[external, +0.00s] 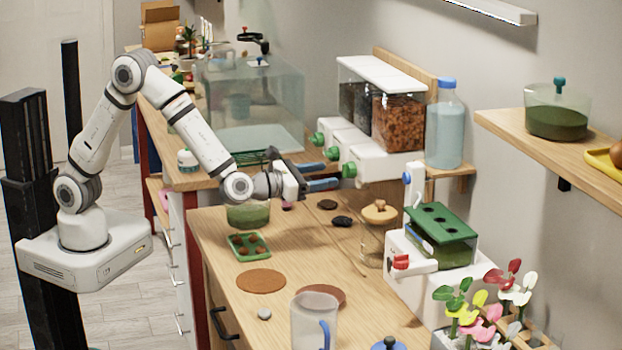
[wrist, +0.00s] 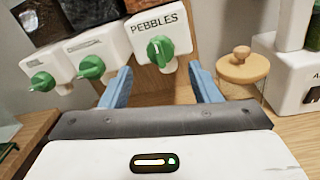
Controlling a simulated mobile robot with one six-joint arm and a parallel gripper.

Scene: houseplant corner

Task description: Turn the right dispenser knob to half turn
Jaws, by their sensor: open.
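The right dispenser knob is green and sits on the white dispenser front labelled PEBBLES (wrist: 155,22). In the wrist view this knob (wrist: 160,51) is just beyond my fingertips and roughly centred between them. In the external view the knob (external: 349,170) is the one nearest the camera. My gripper (external: 331,175) has blue fingers, spread apart and empty, just short of the knob. In the wrist view my gripper (wrist: 160,70) shows a finger on either side, with neither seen touching the knob. The knob's exact turn angle is hard to read.
Two more green knobs, the middle one (wrist: 92,67) and the left one (wrist: 43,83), sit to the left. A wooden-lidded jar (wrist: 243,66) stands right of my gripper. A blue-capped bottle (external: 445,125) stands beside the dispensers. A glass tank (external: 250,100) is behind my arm.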

